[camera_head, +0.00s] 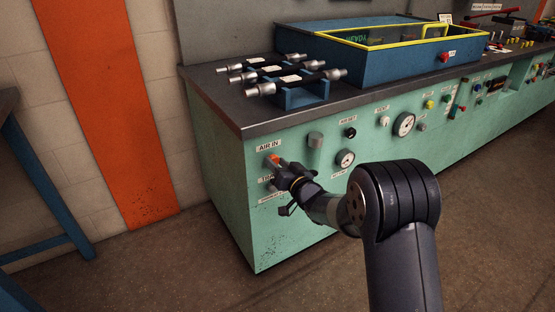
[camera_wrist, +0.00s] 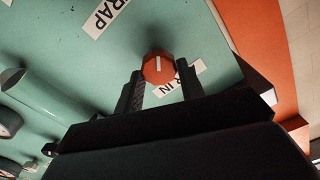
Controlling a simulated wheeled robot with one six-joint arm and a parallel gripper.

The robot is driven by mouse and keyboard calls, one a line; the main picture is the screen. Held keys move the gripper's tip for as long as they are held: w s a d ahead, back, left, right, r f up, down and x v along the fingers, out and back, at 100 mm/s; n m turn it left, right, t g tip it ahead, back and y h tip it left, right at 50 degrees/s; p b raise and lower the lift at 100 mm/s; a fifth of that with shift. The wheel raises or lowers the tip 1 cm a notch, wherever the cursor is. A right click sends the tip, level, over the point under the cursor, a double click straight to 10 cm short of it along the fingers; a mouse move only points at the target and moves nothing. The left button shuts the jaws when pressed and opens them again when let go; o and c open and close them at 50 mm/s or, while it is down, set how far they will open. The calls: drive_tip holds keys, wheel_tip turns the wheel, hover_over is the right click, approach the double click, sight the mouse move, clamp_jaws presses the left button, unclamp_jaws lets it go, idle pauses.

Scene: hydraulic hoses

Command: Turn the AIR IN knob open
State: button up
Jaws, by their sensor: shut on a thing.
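The AIR IN knob (camera_wrist: 158,68) is orange-red with a pale line on its face. It sits on the green panel (camera_head: 220,160) of the bench's near end, just below the AIR IN label (camera_head: 268,146). In the wrist view the knob is between the tips of my gripper (camera_wrist: 158,80), one dark finger on each side. My gripper (camera_head: 279,166) is shut on the knob. The pale line points nearly straight up in the wrist view. Part of the label is hidden behind the fingers there.
Hoses with metal ends (camera_head: 290,82) lie on a blue rack on the bench top (camera_head: 235,100). A black knob (camera_head: 350,132) and a gauge (camera_head: 345,158) are right of my gripper. A blue frame (camera_head: 50,190) stands at the left. The floor between is clear.

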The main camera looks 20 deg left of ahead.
drive_tip(key=m+p, duration=0.2)
drive_tip(key=m, duration=0.3)
drive_tip(key=shift+w+d+p, duration=0.1)
drive_tip(key=shift+p, duration=0.2)
drive_tip(key=m+p, duration=0.1)
drive_tip(key=m, duration=0.4)
drive_tip(key=shift+f+p, duration=0.1)
drive_tip(key=shift+p, duration=0.25)
drive_tip(key=shift+m, duration=0.3)
drive_tip(key=o, duration=1)
drive_tip(key=p+v, duration=0.1)
drive_tip(key=v, duration=0.9)
drive_tip(key=shift+s+d, duration=0.2)
drive_tip(key=shift+d, duration=0.1)
